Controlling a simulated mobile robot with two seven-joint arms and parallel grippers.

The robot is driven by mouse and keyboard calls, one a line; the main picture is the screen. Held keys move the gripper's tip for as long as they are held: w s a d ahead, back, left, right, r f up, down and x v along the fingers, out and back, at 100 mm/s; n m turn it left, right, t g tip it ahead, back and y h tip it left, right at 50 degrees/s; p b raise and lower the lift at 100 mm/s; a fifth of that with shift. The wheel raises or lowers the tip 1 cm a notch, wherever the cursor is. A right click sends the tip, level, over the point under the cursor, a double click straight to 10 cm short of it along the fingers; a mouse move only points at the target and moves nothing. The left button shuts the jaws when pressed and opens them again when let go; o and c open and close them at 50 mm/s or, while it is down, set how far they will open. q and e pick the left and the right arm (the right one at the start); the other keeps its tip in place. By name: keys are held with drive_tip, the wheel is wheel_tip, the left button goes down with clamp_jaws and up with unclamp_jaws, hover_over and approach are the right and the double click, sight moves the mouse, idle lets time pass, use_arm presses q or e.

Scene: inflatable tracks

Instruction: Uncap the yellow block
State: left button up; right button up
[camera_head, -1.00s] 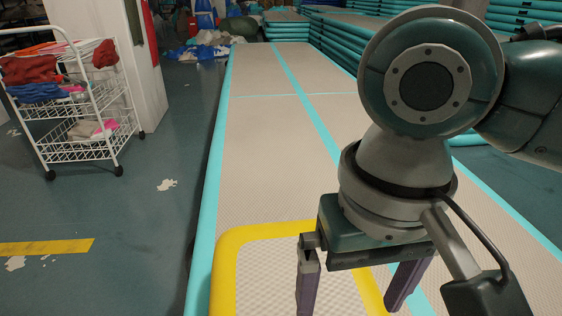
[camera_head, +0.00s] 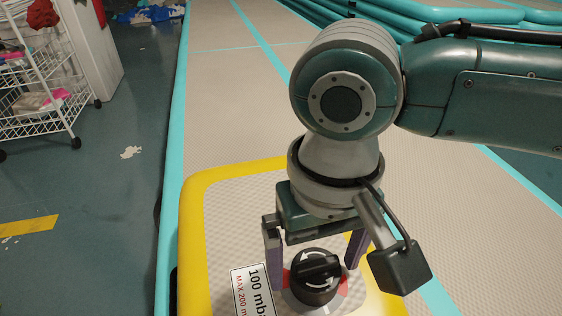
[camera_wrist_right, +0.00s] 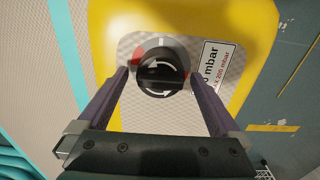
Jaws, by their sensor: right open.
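The yellow block (camera_head: 196,210) is a yellow-edged inflatable with a pale textured top, lying at the near end of the long track. A round black cap (camera_head: 316,277) with a raised grip bar and white arrows sits on its top, over a red and grey marking. In the right wrist view the cap (camera_wrist_right: 162,72) lies between and just beyond the fingers. My right gripper (camera_head: 313,265) is open, pointing down, with one purple finger on each side of the cap. The right gripper (camera_wrist_right: 163,80) appears empty in the wrist view. My left gripper is not in view.
A white label (camera_head: 253,290) reading "100 mbar" lies beside the cap. The long beige track (camera_head: 230,110) with turquoise edges stretches away behind. A white wire cart (camera_head: 40,100) stands on the floor at the left. The track around the block is clear.

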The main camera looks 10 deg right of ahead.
drive_tip(key=c, duration=1.3)
drive_tip(key=shift+r+m+p, duration=0.15)
drive_tip(key=shift+m+p, duration=0.15)
drive_tip(key=shift+p, duration=0.25)
drive_tip(key=shift+m+p, duration=1.3)
drive_tip(key=shift+p, duration=0.1)
drive_tip(key=shift+m+p, duration=0.65)
drive_tip(key=shift+m, duration=0.35)
